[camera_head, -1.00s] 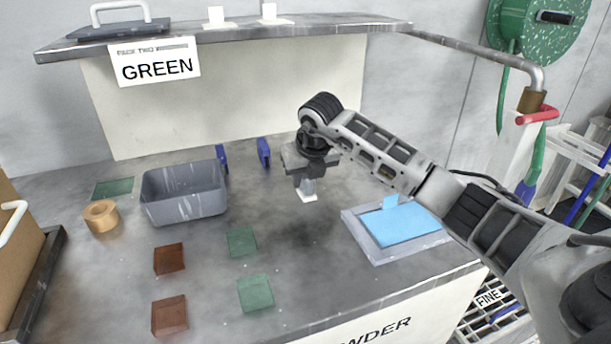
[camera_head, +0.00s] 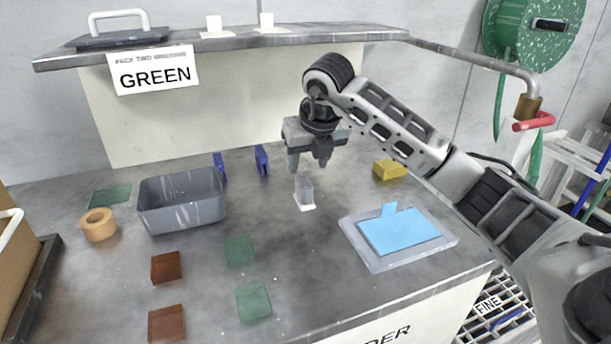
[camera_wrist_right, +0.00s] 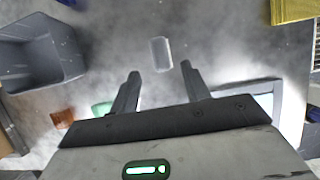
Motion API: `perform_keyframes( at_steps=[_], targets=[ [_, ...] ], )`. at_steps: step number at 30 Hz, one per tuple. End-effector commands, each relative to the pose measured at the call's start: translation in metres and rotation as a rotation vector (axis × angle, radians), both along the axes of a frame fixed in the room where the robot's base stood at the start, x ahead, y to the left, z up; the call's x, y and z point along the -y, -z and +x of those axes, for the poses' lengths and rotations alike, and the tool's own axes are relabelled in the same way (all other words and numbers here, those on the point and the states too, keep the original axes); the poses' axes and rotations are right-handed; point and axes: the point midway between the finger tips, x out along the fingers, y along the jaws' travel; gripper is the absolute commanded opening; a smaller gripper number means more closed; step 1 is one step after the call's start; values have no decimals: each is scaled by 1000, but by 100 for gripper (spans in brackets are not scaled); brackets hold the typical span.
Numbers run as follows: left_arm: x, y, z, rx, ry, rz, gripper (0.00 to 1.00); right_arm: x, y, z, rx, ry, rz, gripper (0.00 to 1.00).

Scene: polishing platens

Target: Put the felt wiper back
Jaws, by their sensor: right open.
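A small piece with a grey upright handle on a flat white foot, apparently the felt wiper (camera_head: 304,190), stands upright on the grey worktop. It also shows in the right wrist view (camera_wrist_right: 160,54), ahead of the fingertips. My right gripper (camera_head: 307,167) is open and empty just above the handle, apart from it. Its two spread fingers show in the right wrist view (camera_wrist_right: 160,72). My left gripper is not in view.
A grey bin (camera_head: 182,203), a tan ring (camera_head: 99,225), brown squares (camera_head: 166,267) and green squares (camera_head: 240,251) lie left. A tray (camera_head: 377,259) with a blue sheet (camera_head: 403,232) and a yellow block (camera_head: 390,170) lie right. A shelf (camera_head: 330,37) overhangs behind.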

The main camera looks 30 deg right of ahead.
Motion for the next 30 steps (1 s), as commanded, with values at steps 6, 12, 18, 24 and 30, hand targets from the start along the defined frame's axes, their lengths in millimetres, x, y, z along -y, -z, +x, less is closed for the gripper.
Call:
perform_keyframes(
  at_steps=[6,12,18,24,30],
  targets=[
    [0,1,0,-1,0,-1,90,-2,-26,-10,1,1,0,47],
    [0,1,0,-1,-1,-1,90,-3,-30,-13,-1,1,1,47],
    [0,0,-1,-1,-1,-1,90,-3,-30,-12,-1,0,0,47],
    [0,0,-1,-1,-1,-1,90,-3,-29,-12,-1,0,0,47],
    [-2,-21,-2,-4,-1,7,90,-3,-56,-12,-1,0,0,47]
  ],
)
